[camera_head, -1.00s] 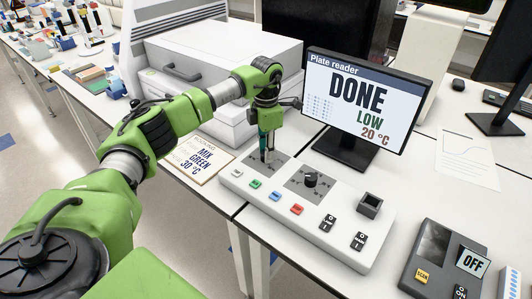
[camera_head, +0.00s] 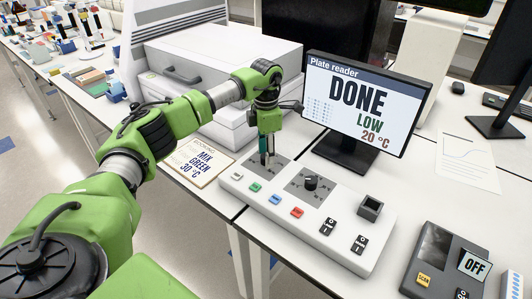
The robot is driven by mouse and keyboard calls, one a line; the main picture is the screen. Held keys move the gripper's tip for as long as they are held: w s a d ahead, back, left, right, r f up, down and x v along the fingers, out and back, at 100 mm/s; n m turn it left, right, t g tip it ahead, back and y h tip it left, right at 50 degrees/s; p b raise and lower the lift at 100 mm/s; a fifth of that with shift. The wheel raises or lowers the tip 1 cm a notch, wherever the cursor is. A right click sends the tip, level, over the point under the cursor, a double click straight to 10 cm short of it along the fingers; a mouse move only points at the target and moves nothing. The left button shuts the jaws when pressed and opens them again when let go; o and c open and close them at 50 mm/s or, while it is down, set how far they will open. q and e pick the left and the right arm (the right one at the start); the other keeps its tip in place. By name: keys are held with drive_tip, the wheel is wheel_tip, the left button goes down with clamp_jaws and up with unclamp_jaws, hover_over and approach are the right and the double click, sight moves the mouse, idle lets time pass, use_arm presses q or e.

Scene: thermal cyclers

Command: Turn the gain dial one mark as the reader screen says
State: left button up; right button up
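The reader screen (camera_head: 362,105) reads "Plate reader", "DONE", "LOW" and "20 °C". The control panel (camera_head: 300,215) in front of it carries a black dial (camera_head: 311,183) on a grey plate near its middle. A second grey plate (camera_head: 252,172) lies at its left end, under my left gripper (camera_head: 267,160). The gripper points down there, fingers close together, and hides whatever knob sits between or below the fingertips. I cannot tell which dial is the gain dial, as the markings are too small. My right gripper is not in view.
The panel also has several coloured buttons (camera_head: 275,199), two black rocker switches (camera_head: 328,224) and a square socket (camera_head: 370,207). A device marked "OFF" (camera_head: 440,262) stands at lower right.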

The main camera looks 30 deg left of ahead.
use_arm(q)
wheel_tip(320, 180, up, 12)
idle(0.6)
idle(0.5)
